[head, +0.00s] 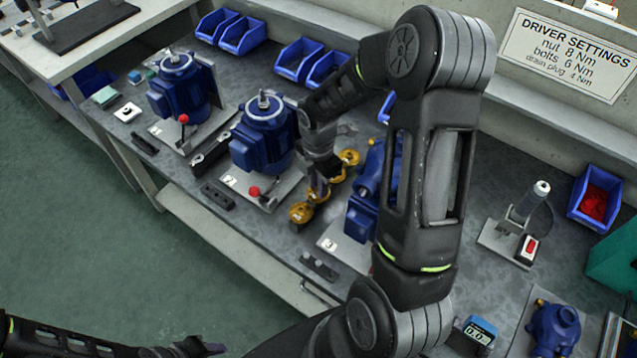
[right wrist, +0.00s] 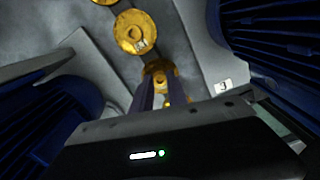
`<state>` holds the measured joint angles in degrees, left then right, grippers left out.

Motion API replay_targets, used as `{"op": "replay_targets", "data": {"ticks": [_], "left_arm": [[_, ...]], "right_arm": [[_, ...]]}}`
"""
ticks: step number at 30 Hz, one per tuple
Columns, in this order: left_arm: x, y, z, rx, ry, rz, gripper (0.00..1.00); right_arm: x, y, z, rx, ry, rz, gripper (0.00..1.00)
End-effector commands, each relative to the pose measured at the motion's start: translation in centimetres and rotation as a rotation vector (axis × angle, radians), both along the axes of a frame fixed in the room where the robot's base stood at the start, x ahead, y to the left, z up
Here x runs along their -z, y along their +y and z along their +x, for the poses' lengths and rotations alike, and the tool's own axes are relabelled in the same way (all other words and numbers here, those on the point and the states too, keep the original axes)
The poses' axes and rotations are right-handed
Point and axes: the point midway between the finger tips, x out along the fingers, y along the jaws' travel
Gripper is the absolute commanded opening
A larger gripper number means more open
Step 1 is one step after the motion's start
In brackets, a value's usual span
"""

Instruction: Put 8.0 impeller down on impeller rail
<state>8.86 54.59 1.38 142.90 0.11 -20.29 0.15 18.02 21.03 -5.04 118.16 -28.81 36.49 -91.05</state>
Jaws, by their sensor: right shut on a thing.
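My right gripper (head: 322,190) reaches down between two blue pump motors and is shut on a gold impeller, seen between its fingers in the right wrist view (right wrist: 160,78). Another gold impeller (head: 302,212) shows in front of the gripper and one more (head: 350,157) behind it. In the right wrist view a gold impeller with a small label (right wrist: 130,30) lies just beyond the held one; I cannot read its number. I cannot make out the impeller rail or whether the held impeller touches anything. My left gripper (head: 205,348) is at the bottom edge, its jaws unclear.
Blue motors (head: 262,140) (head: 180,88) stand left of the gripper, and a blue pump (head: 362,210) stands close on its right. Red-knobbed levers (head: 254,192) rise near the bench front. Blue bins (head: 298,58) line the back. My right arm hides part of the bench.

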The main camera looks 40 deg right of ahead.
Motion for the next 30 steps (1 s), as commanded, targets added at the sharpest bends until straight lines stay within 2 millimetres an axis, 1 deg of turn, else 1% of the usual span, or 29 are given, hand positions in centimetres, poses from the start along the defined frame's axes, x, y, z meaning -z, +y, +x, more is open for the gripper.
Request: {"op": "replay_targets", "data": {"ticks": [8,9,18,30], "left_arm": [[0.05,0.00,0.00,0.000,0.000,0.000,0.38],[0.05,0.00,0.00,0.000,0.000,0.000,0.38],[0.05,0.00,-0.01,0.000,0.000,0.000,0.38],[0.05,0.00,0.00,0.000,0.000,0.000,0.38]], "right_arm": [[0.08,0.00,0.01,0.000,0.000,0.000,0.00],[0.08,0.00,0.01,0.000,0.000,0.000,0.21],[0.08,0.00,0.01,0.000,0.000,0.000,0.44],[0.09,0.00,0.00,0.000,0.000,0.000,0.44]]}}
